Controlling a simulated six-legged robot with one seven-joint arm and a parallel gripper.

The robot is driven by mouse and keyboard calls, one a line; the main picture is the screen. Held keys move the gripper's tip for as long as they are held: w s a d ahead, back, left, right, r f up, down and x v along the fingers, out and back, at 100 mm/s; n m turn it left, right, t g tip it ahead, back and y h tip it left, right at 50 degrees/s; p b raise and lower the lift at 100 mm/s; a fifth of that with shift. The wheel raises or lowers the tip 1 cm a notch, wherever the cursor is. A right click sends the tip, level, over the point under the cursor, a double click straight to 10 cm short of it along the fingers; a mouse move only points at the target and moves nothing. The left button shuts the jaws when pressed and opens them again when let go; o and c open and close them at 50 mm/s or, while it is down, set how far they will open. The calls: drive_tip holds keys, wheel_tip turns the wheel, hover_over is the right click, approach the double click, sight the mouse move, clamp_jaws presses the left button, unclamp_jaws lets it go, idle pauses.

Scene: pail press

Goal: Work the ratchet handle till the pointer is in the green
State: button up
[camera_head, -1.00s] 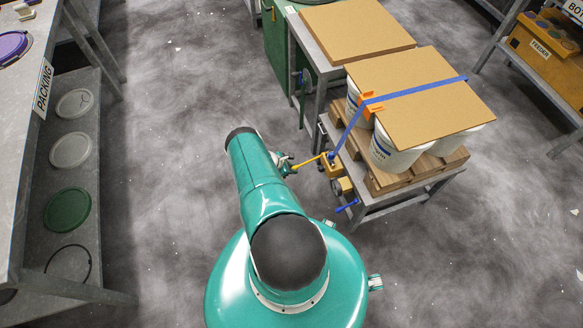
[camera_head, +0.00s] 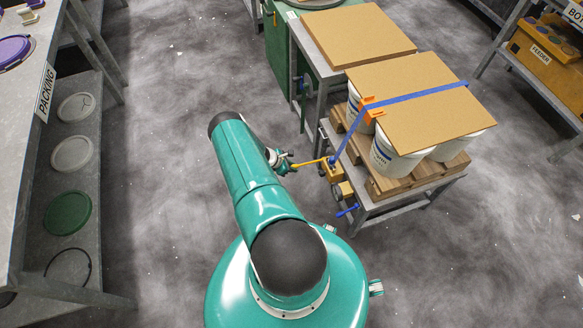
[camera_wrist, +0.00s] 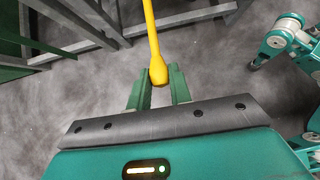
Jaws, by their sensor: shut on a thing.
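The yellow ratchet handle (camera_head: 308,162) sticks out to the left from the yellow ratchet body (camera_head: 334,170) at the corner of the pallet stand. The blue strap (camera_head: 348,137) rises from the ratchet, over the cardboard sheet (camera_head: 420,98) on the white pails (camera_head: 391,158). My gripper (camera_head: 287,163) is at the handle's outer end. In the wrist view my gripper (camera_wrist: 158,92) has its green fingers on either side of the handle's thick end (camera_wrist: 158,73), shut on it. No pointer or green zone can be made out in either view.
The grey stand (camera_head: 400,205) carries a wooden pallet (camera_head: 385,185) under the pails. A blue crank (camera_head: 347,210) sticks out at its front left. Another table with a cardboard sheet (camera_head: 350,35) stands behind. The packing shelf (camera_head: 45,140) is at left; floor between is clear.

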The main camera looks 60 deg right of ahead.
drive_tip(key=shift+s+d+r, duration=0.15)
drive_tip(key=shift+d+r, duration=0.05)
drive_tip(key=shift+r, duration=0.75)
drive_tip(key=shift+s+d+r, duration=0.15)
drive_tip(key=shift+d+r, duration=0.05)
drive_tip(key=shift+r, duration=0.7)
drive_tip(key=shift+s+d+r, duration=0.15)
drive_tip(key=shift+d+r, duration=0.05)
drive_tip(key=shift+r, duration=0.75)
drive_tip(key=o, duration=0.9)
drive_tip(key=shift+a, duration=0.1)
drive_tip(key=v, duration=1.3)
drive_tip(key=shift+w+a+r, duration=0.1)
drive_tip(key=shift+r, duration=0.25)
